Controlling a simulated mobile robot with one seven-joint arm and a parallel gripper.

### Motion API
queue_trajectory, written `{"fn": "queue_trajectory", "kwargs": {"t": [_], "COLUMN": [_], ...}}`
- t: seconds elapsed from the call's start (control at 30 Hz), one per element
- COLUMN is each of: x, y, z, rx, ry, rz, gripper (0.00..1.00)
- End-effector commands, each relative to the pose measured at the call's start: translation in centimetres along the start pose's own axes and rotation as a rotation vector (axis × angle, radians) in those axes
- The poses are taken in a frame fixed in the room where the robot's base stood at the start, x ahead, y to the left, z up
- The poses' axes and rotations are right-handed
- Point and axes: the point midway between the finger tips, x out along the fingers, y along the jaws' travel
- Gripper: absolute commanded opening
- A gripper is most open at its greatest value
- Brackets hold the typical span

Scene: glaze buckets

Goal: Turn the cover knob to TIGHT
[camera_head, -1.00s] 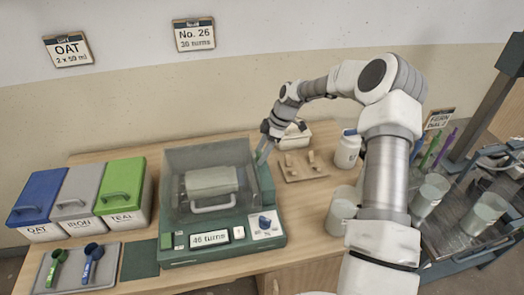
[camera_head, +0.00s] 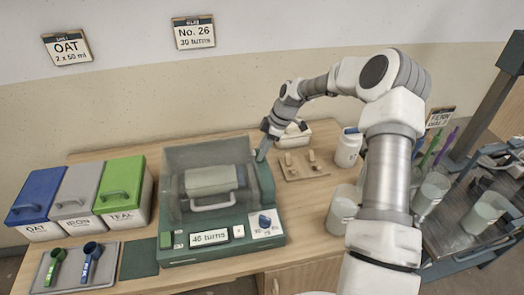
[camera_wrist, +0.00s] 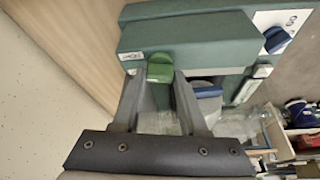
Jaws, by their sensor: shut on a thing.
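The glaze machine (camera_head: 200,250) stands on the wooden table with a clear cover (camera_head: 190,160) down over a pale container with a handle. The green cover knob (camera_wrist: 160,68) is on the machine's housing, beside a small label (camera_wrist: 132,56) too blurred to read. My gripper (camera_wrist: 165,80) is shut on this knob, with one finger on each side. In the head view my gripper (camera_head: 262,152) is at the back right of the machine, where the arm hides most of the knob. I cannot tell which setting the knob points to.
The machine's front has a display (camera_head: 209,238) reading 46 turns and a blue dial (camera_head: 265,222). Blue, grey and green lidded bins (camera_head: 122,190) stand left.

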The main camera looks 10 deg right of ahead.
Motion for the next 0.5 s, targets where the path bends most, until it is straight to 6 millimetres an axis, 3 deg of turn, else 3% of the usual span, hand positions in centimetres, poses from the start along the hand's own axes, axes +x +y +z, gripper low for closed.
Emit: {"fn": "queue_trajectory", "kwargs": {"t": [0.5], "x": [0.24], "y": [-0.23], "z": [0.05], "rx": [0.337], "ry": [-0.001], "rz": [0.143], "gripper": [0.00]}}
